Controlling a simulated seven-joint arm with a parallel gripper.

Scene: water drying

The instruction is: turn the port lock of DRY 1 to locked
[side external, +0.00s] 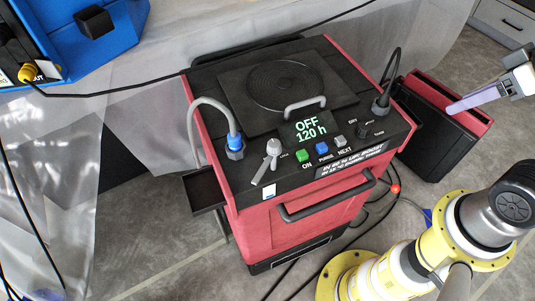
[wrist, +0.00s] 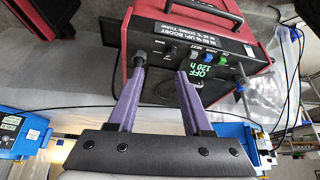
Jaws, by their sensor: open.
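A red dryer with a black top (side external: 225,82) stands in the middle of the side view; its display (side external: 310,125) reads OFF 120 h. I can read no DRY 1 label. A grey lever (side external: 267,162), apparently the port lock, sits at its front left corner, slanting down-left toward the front edge. Behind it a blue port plug (side external: 235,144) holds a grey hose. The dryer appears upside down in the wrist view (wrist: 150,90). My gripper (side external: 452,107) is open and empty, right of the dryer and away from the lever. Its purple fingers (wrist: 160,72) point toward the dryer.
A black plug with cable (side external: 381,103) stands at the dryer's right corner, near the left finger in the wrist picture. A dial (side external: 363,130) and ON, PURGE and NEXT buttons (side external: 322,149) line the front. A handle (side external: 305,105) rises from the lid. A red-black bin (side external: 435,135) stands right.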

